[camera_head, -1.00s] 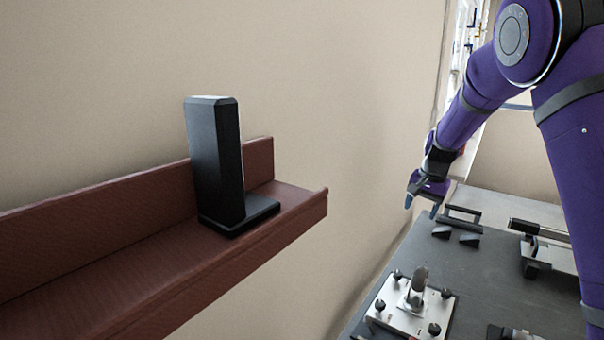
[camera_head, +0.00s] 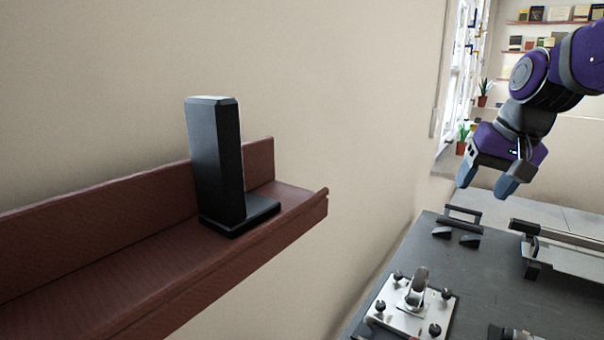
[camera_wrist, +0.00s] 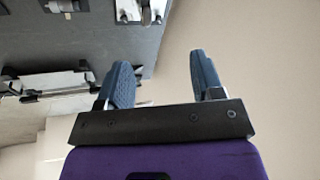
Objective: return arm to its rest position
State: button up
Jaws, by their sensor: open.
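My arm (camera_head: 556,75) is purple and black and reaches in from the upper right of the head view. My gripper (camera_head: 487,190) has two blue-grey fingers pointing down. They are apart, with nothing between them. It hangs above and behind the dark grey deck (camera_head: 495,268), clear of everything. In the wrist view my gripper (camera_wrist: 163,72) also shows its two fingers spread and empty, with the deck at the upper left and plain wall to the right.
A black upright block (camera_head: 216,160) on a flat base stands on a reddish-brown wall shelf (camera_head: 120,262) at left. The deck carries a metal plate with knobs (camera_head: 410,308), a black handle (camera_head: 463,214) and a rail fixture (camera_head: 550,245). Potted plants and bookshelves (camera_head: 545,45) are far behind.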

jog(key=s+n+t+h, duration=0.1)
jog(key=s+n, duration=0.2)
jog(key=s, duration=1.4)
jog(key=shift+s+a+f+t+h, duration=0.25)
jog(key=shift+s+a+t+h, duration=0.05)
jog(key=shift+s+t, duration=0.1)
jog(key=shift+w, duration=0.1)
jog(key=shift+c, duration=0.6)
dwell(0.4)
